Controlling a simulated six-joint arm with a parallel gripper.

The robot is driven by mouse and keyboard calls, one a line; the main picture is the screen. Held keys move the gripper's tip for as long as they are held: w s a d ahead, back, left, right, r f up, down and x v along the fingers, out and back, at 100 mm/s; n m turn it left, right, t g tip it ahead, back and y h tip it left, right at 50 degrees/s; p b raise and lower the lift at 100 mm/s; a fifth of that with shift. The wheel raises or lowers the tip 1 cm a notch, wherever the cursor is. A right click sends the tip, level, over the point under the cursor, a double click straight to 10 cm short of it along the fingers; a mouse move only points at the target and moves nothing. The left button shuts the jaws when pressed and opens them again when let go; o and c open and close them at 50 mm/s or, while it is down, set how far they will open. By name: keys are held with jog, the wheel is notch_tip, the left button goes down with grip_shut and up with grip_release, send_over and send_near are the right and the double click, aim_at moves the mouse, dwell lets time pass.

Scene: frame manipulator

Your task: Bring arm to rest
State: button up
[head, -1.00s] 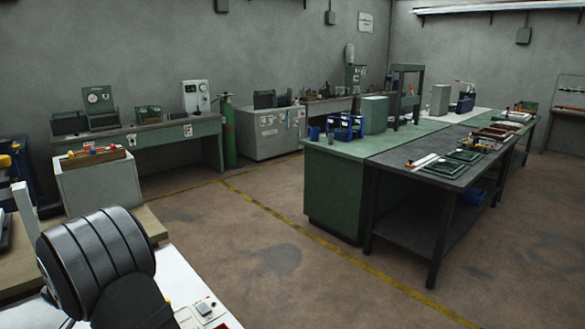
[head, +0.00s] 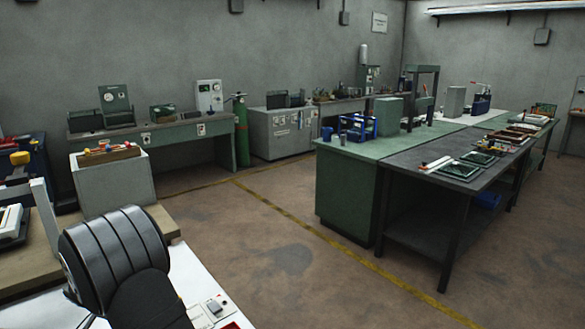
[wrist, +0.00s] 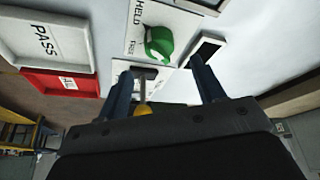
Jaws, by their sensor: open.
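My gripper (wrist: 165,80) shows in the wrist view with its two dark blue fingers well apart. It is open. A small tool or lever with a dark head and a yellow handle (wrist: 144,98) shows between the fingers, nearer the left one; I cannot tell how far below them it is. Beyond the fingers is a green knob (wrist: 158,43) on a white plate (wrist: 190,17) marked HELD and FREE. In the head view only a black ribbed part of my arm shows at the lower left; the gripper is out of that view.
A white tray marked PASS (wrist: 20,45) and a red tray (wrist: 58,84) lie at the left of the wrist view. The head view shows a white bench top (head: 185,262), a green bench (head: 345,190), a green cylinder (head: 241,135) and open floor (head: 270,255).

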jog(key=x, duration=0.6)
jog(key=shift+w+d+f, duration=0.1)
jog(key=shift+f, duration=0.25)
jog(key=shift+r+n+y, duration=0.15)
jog(key=shift+n+y, duration=0.25)
jog(key=shift+n, duration=0.7)
jog(key=n+y, duration=0.1)
jog(key=n, duration=0.3)
jog(key=shift+d+y, duration=0.1)
jog(key=shift+y, duration=0.3)
jog(key=shift+d+n+y, duration=0.1)
jog(key=shift+n+y, duration=0.5)
jog(key=shift+n, duration=1.4)
jog(key=shift+n+g+y, duration=0.4)
jog(key=shift+n+g, duration=0.2)
jog(key=shift+n, duration=0.8)
jog(key=shift+n, duration=0.6)
